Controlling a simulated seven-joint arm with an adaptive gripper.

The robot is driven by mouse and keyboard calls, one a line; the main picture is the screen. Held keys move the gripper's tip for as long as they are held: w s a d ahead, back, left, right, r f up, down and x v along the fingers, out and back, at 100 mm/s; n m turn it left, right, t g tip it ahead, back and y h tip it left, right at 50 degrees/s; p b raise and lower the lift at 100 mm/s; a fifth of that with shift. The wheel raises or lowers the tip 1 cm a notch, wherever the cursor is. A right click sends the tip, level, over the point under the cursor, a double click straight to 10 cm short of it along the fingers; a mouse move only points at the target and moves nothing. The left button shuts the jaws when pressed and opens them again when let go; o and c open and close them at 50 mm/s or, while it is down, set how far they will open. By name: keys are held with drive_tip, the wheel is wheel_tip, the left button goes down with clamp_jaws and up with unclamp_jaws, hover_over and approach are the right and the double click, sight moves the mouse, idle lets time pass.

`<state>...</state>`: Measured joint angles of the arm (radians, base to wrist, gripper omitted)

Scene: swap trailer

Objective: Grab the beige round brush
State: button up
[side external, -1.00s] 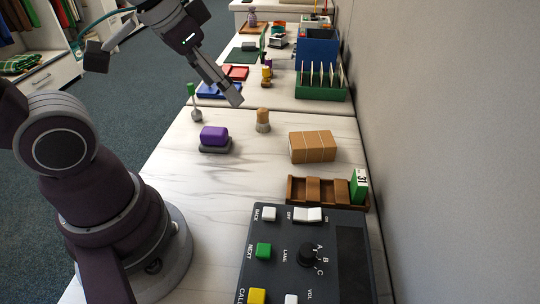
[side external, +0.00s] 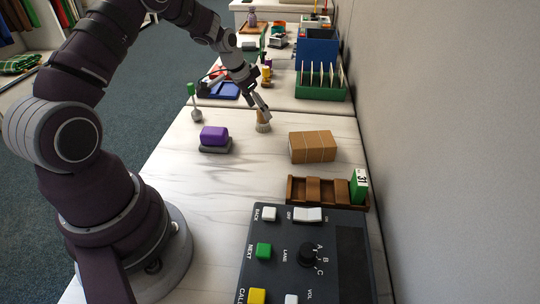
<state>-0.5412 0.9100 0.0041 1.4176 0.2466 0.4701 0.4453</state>
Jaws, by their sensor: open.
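The beige round brush (side external: 263,127) stands upright on the white marbled table, with pale bristles at the bottom. Its wooden handle is mostly hidden by my gripper (side external: 261,110). My gripper is open and tilted down at the brush's upper part. I cannot tell whether the fingers are around the handle or only in front of it.
A purple block on a grey base (side external: 214,137) lies to the left. A green-handled tool (side external: 194,105) stands behind it. A brown box (side external: 312,147) sits to the right. A wooden tray (side external: 305,190) and a dark control panel (side external: 300,250) are nearer. A grey wall bounds the right.

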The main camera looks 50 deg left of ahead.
sight(259, 111)
drive_tip(key=x, duration=0.3)
drive_tip(key=shift+f, duration=0.4)
drive_tip(key=c, duration=1.1)
drive_tip(key=shift+r, duration=0.1)
drive_tip(key=shift+c, duration=0.2)
